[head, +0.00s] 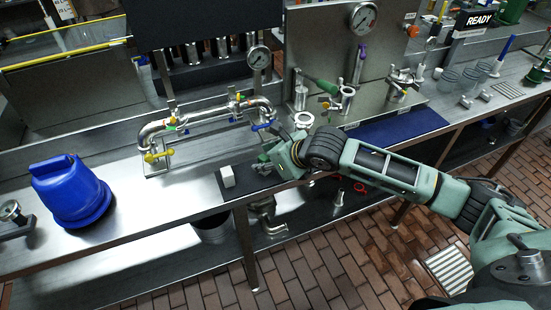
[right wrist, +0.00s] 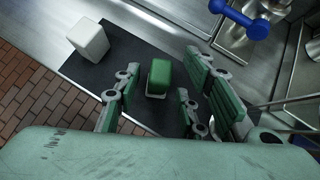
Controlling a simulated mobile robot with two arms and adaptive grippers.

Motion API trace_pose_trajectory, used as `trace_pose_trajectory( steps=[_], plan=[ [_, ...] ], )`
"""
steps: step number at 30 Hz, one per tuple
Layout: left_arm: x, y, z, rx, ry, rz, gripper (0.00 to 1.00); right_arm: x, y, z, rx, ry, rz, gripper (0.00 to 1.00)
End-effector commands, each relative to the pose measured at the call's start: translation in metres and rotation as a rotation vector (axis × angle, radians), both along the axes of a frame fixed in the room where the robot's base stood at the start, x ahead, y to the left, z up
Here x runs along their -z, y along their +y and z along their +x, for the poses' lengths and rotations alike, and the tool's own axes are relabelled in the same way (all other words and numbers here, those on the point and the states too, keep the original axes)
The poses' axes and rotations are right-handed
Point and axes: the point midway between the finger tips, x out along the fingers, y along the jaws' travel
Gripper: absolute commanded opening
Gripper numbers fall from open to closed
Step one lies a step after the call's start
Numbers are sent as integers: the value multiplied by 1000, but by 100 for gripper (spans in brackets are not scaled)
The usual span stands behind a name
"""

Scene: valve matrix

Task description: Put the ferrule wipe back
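A green block with a pale base (right wrist: 159,77) sits on a dark mat (right wrist: 120,60), and a white block (right wrist: 90,40) stands near the mat's corner. I cannot tell for sure which is the ferrule wipe. My right gripper (right wrist: 160,90) is open, its fingers apart on both sides of the green block, with dark mat showing between. In the head view the right gripper (head: 272,158) is over the mat (head: 240,190) at the bench's front, right of the white block (head: 228,176); its fingertips are small there. My left gripper is not in view.
A pipe run with blue and yellow handles (head: 205,116) stands behind the mat. A blue container (head: 72,190) is at the left. A steel panel with a gauge (head: 335,50) and a blue mat (head: 400,128) lie to the right. The bench between container and mat is clear.

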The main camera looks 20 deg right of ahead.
Motion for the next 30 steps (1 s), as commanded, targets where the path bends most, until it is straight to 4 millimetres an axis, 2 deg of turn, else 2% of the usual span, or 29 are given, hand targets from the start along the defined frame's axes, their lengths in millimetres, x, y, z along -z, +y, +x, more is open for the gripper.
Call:
trace_pose_trajectory(
  steps=[12, 16, 21, 30],
  plan=[
    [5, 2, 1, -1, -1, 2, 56, -58, -27, -53, 0, -3, -5, 38],
    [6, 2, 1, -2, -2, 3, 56, -72, -33, -66, 1, -2, -4, 38],
    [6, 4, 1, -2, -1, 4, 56, -80, -36, -74, 0, -1, -1, 38],
    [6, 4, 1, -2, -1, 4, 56, -82, -36, -75, 1, 0, -1, 38]
  ],
)
